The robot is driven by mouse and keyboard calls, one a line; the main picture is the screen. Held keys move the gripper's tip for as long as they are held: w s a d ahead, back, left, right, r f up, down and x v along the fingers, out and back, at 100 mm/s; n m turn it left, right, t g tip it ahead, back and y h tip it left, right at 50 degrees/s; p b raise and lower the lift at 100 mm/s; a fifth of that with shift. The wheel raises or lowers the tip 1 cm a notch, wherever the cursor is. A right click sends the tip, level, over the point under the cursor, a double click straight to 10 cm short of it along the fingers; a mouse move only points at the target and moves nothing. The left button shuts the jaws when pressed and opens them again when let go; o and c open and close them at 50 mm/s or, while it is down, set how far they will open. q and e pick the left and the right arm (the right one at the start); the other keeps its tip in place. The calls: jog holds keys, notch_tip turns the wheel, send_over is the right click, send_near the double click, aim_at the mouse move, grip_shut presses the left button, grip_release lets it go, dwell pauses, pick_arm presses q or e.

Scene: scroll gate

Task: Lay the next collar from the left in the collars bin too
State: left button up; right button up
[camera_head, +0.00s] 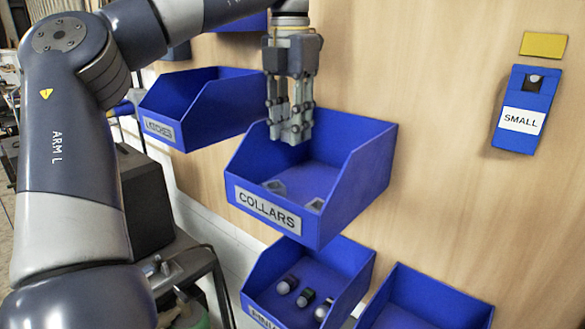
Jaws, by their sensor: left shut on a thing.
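The blue collars bin (352,190) is mounted on the wooden wall in the middle, with a COLLARS label on its front. Two small grey collars lie on its floor, one at the left (274,187) and one nearer the front right (315,204). My left gripper (291,132) points down over the back left part of this bin, above its floor. It is shut on a small grey thing, likely a collar, mostly hidden by the fingers. My right gripper is out of view.
A blue bin (197,103) labelled as latches hangs at the upper left. A lower bin (345,262) holds several small dark and grey parts, and another blue bin (440,303) stands at its right. A blue holder marked SMALL (525,95) is on the wall at right.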

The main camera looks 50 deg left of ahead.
aim_at(291, 184)
pick_arm(q)
notch_tip(291, 184, down, 4)
jog(key=shift+w+p, duration=0.15)
jog(key=shift+p, duration=0.2)
jog(key=shift+s+d+f, duration=0.1)
jog(key=shift+s+f, duration=0.15)
jog(key=shift+f, duration=0.3)
notch_tip(291, 184, down, 2)
jog(key=shift+f+p, duration=0.2)
jog(key=shift+p, duration=0.3)
jog(key=shift+w+f, duration=0.25)
jog(key=shift+f, duration=0.3)
jog(key=shift+s, duration=0.15)
jog(key=o, duration=0.8)
